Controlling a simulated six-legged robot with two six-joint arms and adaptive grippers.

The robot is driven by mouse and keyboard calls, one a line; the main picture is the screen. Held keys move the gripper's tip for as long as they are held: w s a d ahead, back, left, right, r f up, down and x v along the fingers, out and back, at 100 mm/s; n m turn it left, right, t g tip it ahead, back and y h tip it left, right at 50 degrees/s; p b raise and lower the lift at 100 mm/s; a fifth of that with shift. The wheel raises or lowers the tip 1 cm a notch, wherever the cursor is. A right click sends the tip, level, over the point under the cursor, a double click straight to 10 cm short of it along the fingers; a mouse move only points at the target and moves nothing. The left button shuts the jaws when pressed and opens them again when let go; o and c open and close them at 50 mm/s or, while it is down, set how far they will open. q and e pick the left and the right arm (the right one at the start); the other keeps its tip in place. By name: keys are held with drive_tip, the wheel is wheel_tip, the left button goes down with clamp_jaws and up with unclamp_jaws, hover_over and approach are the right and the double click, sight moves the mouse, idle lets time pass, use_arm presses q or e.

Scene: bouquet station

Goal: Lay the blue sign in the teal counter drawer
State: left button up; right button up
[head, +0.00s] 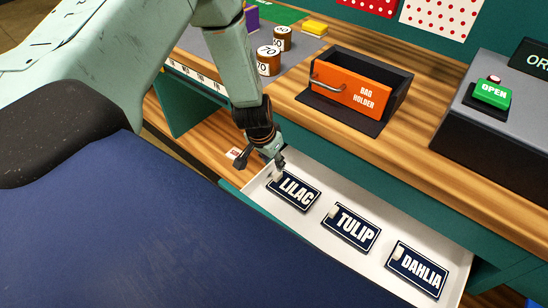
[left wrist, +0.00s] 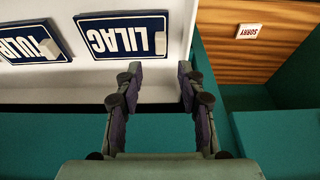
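The open teal counter drawer (head: 334,186) has a white inside. Three dark blue signs lie flat in it, each with a white tab: LILAC (head: 294,190), TULIP (head: 351,228) and DAHLIA (head: 417,269). LILAC is nearest my left gripper (head: 262,163), whose fingers are over the drawer's far-left end beside that sign. In the left wrist view, the fingers (left wrist: 160,80) are spread with nothing between them, just short of LILAC (left wrist: 110,37). TULIP (left wrist: 32,43) shows partly beside it. My right gripper is not in view.
A bag holder box (head: 366,94) with an orange front stands on the wooden counter above the drawer. A console with a green OPEN button (head: 493,94) is at the right. Round weights (head: 268,60) stand at the back left. A small SORRY card (left wrist: 249,31) lies on wood beside the drawer.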

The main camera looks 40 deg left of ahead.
use_arm(q)
drive_tip(key=shift+p+v, duration=1.25)
drive_tip(key=shift+v, duration=0.65)
